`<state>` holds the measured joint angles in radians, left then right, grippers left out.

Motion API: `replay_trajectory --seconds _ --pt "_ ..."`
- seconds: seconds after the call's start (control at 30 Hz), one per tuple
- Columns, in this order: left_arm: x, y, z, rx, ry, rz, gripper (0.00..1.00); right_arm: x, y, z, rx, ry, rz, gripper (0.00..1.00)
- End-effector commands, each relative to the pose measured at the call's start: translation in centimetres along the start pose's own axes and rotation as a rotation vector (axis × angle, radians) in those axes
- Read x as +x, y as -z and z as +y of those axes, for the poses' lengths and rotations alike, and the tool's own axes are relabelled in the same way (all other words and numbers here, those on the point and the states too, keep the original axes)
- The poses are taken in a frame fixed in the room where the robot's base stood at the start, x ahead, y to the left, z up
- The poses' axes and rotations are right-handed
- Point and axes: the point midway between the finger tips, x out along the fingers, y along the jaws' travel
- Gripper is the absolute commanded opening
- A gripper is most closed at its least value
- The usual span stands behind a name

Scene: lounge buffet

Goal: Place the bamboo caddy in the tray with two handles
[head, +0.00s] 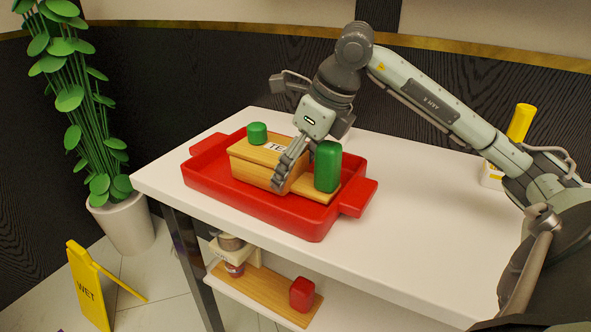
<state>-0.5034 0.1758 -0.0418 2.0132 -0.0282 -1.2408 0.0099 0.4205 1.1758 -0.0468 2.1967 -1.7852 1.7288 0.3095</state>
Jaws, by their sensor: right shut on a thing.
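The bamboo caddy (254,164) is a light wooden box with a label, partly covered, that starts "TE". A green block (327,166) stands at its right end and a small green piece (257,133) at its back left. The caddy is within the outline of the red tray with two handles (312,226), on the white table. The near tray wall hides its underside, so I cannot tell whether it touches the tray floor. My right gripper (290,168) reaches down from above and is shut on the caddy's middle. My left gripper is out of view.
A yellow-topped white bottle (519,125) stands at the table's right, behind my arm. The white tabletop (390,220) is clear right of the tray. A lower shelf holds a wooden board (262,290) and a red block (302,294). A yellow wet-floor sign (88,288) and potted plant (122,222) stand left.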

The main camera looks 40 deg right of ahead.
Motion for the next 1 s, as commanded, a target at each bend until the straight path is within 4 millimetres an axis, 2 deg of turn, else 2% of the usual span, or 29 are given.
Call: replay_trajectory --seconds 0.43,0.47,0.57,1.0 --pt "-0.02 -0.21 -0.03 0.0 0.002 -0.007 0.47 0.47 0.13 -0.05 0.0 0.003 -0.005 0.38" --pt "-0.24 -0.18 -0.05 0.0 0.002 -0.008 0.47 0.46 0.16 -0.02 0.0 0.002 -0.002 0.86" --pt "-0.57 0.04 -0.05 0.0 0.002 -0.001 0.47 0.45 0.16 -0.02 0.001 0.002 -0.002 0.98" --pt "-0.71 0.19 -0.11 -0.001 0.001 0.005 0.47 0.15 0.05 -0.02 0.001 0.002 -0.002 1.0"
